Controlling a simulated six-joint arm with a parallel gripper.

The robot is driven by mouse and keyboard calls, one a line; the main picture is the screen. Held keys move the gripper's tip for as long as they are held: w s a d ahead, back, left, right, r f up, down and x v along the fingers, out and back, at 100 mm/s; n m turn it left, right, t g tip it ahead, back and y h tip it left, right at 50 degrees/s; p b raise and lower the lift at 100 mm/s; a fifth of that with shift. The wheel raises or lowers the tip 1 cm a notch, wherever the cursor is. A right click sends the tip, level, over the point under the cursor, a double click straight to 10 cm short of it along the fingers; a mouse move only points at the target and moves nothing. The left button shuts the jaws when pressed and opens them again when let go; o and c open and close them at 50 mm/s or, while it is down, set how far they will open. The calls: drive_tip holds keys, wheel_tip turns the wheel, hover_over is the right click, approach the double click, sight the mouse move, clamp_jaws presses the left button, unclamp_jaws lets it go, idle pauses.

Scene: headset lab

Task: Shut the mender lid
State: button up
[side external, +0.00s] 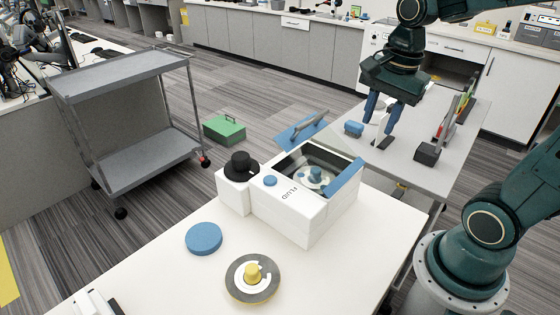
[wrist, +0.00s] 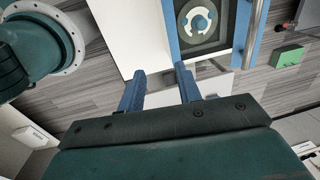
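The mender is a white box marked FLUID (side external: 292,212) on the near white table. Its top is open and shows a round blue-and-white hub (side external: 316,176) inside. The blue lid (side external: 292,133) with a grey bar handle (side external: 312,124) stands raised at the box's far side. My gripper (side external: 381,112) is above and beyond the box to the right, apart from the lid. Its blue fingers (wrist: 161,87) are spread with nothing between them.
A black knob (side external: 240,164) stands on the box's left side. A blue disc (side external: 203,238) and a grey reel with a yellow hub (side external: 252,278) lie on the near table. The far table holds a blue block (side external: 354,128) and a black holder (side external: 427,153).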

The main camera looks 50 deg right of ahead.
drive_tip(key=s+r, duration=0.4)
drive_tip(key=r, duration=0.9)
drive_tip(key=shift+t, duration=0.4)
drive_tip(key=shift+r, duration=0.1)
idle(0.4)
drive_tip(key=s+a+f+n+t, duration=0.2)
drive_tip(key=a+f+n, duration=0.4)
drive_tip(key=n, duration=0.9)
wheel_tip(320, 180, down, 3)
drive_tip(key=shift+s+a+f+n+t, duration=0.1)
drive_tip(key=shift+s+a+n+t, duration=0.1)
drive_tip(key=shift+n+t, duration=0.25)
drive_tip(key=shift+s+d+f+n+t, duration=0.15)
drive_tip(key=shift+s+f+n+t, duration=0.1)
drive_tip(key=shift+f+n, duration=0.65)
drive_tip(key=shift+c, duration=0.2)
